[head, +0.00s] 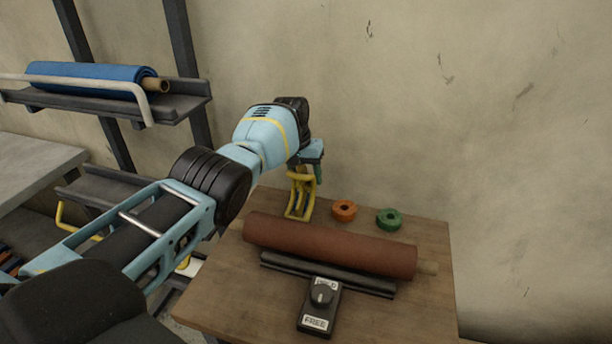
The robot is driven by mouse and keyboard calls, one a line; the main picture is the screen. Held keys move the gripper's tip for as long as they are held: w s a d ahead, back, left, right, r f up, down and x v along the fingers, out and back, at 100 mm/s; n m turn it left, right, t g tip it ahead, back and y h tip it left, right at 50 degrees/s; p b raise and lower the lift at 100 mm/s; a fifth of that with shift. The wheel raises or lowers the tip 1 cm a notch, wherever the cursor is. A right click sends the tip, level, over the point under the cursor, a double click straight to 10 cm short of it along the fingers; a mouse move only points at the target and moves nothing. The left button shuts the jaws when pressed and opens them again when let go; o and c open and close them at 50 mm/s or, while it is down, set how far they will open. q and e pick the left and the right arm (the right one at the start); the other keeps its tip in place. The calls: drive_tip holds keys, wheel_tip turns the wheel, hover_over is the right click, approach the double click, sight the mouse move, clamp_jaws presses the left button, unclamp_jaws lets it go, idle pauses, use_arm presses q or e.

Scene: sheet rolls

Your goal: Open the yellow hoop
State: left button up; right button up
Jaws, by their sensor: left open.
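The yellow hoop (61,216) shows at the lower left, by the lower shelf of the rack. My left arm hides much of it, so I cannot tell its full shape or whether it is open or closed. My left gripper (300,206) is well to the right of it, pointing down over the back left part of the wooden table, behind the brown roll. Its yellow fingers are open, with nothing seen between them. My right gripper is out of view.
A blue roll (90,74) lies on the upper shelf behind a white hoop (75,80). The table (400,310) bears a brown roll (330,244), an orange ring (344,210), a green ring (389,219) and a black knob device marked FREE (319,306). A grey worktop (30,165) stands left.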

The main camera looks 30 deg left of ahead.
use_arm(q)
drive_tip(key=r, duration=0.2)
drive_tip(key=r+p, duration=0.1)
drive_tip(key=r, duration=0.3)
drive_tip(key=shift+s+a, duration=0.35)
drive_tip(key=shift+s+a+r+p, duration=0.1)
drive_tip(key=shift+s+r+p, duration=0.1)
drive_tip(key=shift+r+p, duration=0.4)
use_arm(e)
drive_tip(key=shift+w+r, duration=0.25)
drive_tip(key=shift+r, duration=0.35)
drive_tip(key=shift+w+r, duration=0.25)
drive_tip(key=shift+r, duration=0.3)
use_arm(q)
drive_tip(key=shift+r, duration=0.1)
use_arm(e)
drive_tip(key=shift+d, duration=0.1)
